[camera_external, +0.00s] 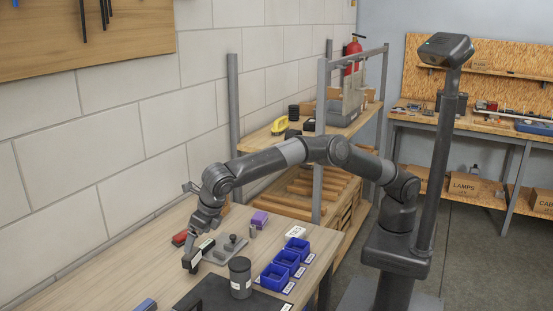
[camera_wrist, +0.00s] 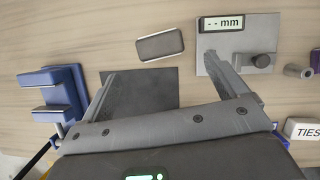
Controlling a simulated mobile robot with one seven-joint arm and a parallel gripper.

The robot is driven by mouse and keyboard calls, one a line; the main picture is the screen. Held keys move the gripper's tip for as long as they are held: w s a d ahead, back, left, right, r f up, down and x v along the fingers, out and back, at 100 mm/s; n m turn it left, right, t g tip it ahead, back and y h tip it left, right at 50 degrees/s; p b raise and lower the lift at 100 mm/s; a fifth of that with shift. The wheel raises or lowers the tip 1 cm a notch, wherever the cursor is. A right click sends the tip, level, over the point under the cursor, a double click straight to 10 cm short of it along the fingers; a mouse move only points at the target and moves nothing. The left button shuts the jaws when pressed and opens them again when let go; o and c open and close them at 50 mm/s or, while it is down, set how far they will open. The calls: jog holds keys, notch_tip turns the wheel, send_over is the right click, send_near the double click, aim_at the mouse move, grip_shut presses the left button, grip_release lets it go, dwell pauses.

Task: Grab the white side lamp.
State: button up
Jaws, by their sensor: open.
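My gripper (camera_wrist: 160,72) is open, with one finger on each side below the block in the picture. The block sits just beyond the fingertips, between their lines, and nothing is held. In the external view my gripper (camera_external: 197,256) is low over the bench. I cannot clearly make out the lamp there against the gripper.
A grey plate with a "-- mm" display (camera_wrist: 238,45) lies right of the lamp. A blue vise-like tool (camera_wrist: 53,93) stands left. A dark mat (camera_wrist: 142,88) lies below. The external view shows a dark cylinder (camera_external: 240,278), blue bins (camera_external: 286,262) and a purple item (camera_external: 259,219).

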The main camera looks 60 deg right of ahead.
aim_at(192, 253)
jog(key=x, duration=1.1)
jog(key=shift+c, duration=0.3)
jog(key=c, duration=1.1)
